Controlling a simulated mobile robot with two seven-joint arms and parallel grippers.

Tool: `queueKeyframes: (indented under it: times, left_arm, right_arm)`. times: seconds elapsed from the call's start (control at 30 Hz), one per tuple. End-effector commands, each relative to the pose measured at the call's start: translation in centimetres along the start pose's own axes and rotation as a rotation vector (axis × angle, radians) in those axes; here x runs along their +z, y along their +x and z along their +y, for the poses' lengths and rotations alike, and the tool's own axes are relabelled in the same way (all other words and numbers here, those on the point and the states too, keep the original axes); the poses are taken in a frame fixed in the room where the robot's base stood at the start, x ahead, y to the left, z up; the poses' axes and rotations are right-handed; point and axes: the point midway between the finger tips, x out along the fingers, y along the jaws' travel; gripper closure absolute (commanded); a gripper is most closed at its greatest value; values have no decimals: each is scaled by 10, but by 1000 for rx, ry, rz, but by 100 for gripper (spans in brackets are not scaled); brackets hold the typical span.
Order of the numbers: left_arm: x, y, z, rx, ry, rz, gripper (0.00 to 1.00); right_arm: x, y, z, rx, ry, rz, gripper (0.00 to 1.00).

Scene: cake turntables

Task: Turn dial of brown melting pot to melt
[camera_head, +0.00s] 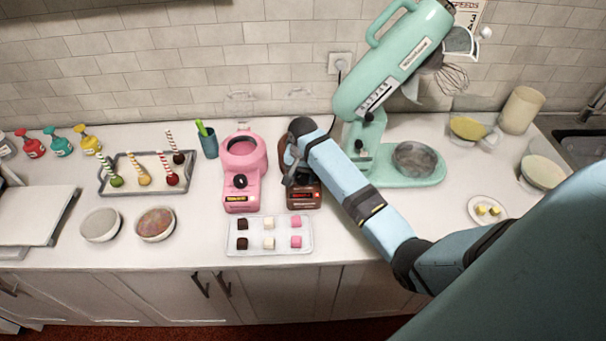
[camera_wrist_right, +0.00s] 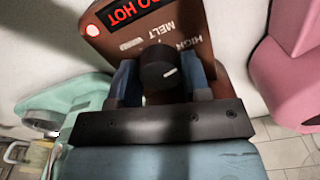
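The brown melting pot (camera_head: 304,196) stands on the counter right of the pink pot, mostly hidden behind my right arm. In the right wrist view its front panel (camera_wrist_right: 110,38) shows a display reading "TOO HOT", a lit red light and the labels MELT and HIGH. Its black dial (camera_wrist_right: 160,68) has a light pointer mark on its right side, away from the MELT label. My right gripper (camera_head: 289,180) is at the pot's front. My left gripper is out of view.
A pink melting pot (camera_head: 241,160) stands close on the left. A clear tray of chocolates (camera_head: 262,250) lies in front. A cake-pop tray (camera_head: 115,186) and turntables (camera_head: 100,225) are further left.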

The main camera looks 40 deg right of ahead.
Motion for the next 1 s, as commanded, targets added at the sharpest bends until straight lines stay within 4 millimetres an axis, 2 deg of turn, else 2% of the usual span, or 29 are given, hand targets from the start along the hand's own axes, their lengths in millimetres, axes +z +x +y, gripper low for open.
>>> queueKeyframes:
  times: [0.03, 0.1, 0.47, 0.67, 1.0]
  left_arm:
    - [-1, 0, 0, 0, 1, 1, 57]
    - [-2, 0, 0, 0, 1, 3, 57]
    - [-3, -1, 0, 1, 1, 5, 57]
    - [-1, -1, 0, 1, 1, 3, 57]
    - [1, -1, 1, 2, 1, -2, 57]
  right_arm:
    - [0, 0, 0, 0, 0, 0, 70]
    - [0, 0, 0, 0, 0, 0, 80]
    - [0, 0, 0, 0, -56, 0, 80]
    - [-1, -1, 0, 1, -180, 2, 80]
    - [-1, -1, 0, 2, -481, 2, 80]
